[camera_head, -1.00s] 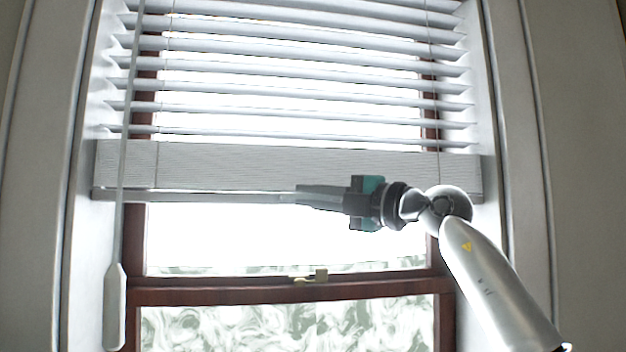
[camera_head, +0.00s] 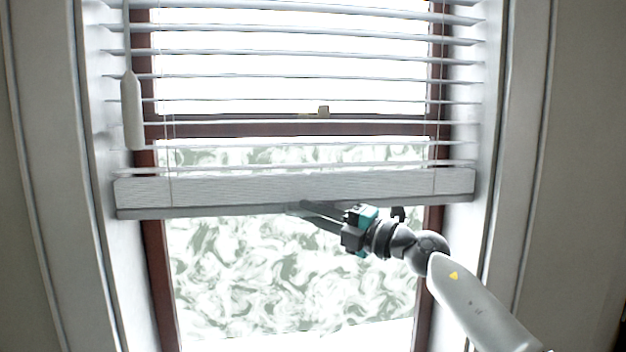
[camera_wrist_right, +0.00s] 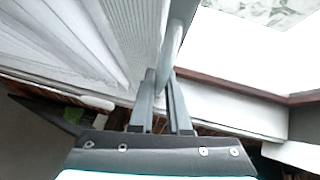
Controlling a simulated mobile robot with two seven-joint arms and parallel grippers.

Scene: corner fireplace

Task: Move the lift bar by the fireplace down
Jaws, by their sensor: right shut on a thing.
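The lift bar is the pale rail (camera_head: 230,210) along the underside of the blind's wide bottom slat (camera_head: 300,188) in the head view. It spans the window and tilts slightly. My right gripper (camera_head: 300,207) reaches in from the lower right and is shut on the bar near its middle. In the right wrist view the gripper's two fingers (camera_wrist_right: 161,95) close around the grey bar (camera_wrist_right: 175,45), with the ribbed bottom slat (camera_wrist_right: 130,30) beside it. The fingertips are partly hidden behind the bar. My left gripper is not in view.
Spread blind slats (camera_head: 300,77) hang above the bar. A white wand (camera_head: 132,110) hangs at the left. The dark red window frame (camera_head: 422,300) and white side walls (camera_head: 468,240) flank the opening.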

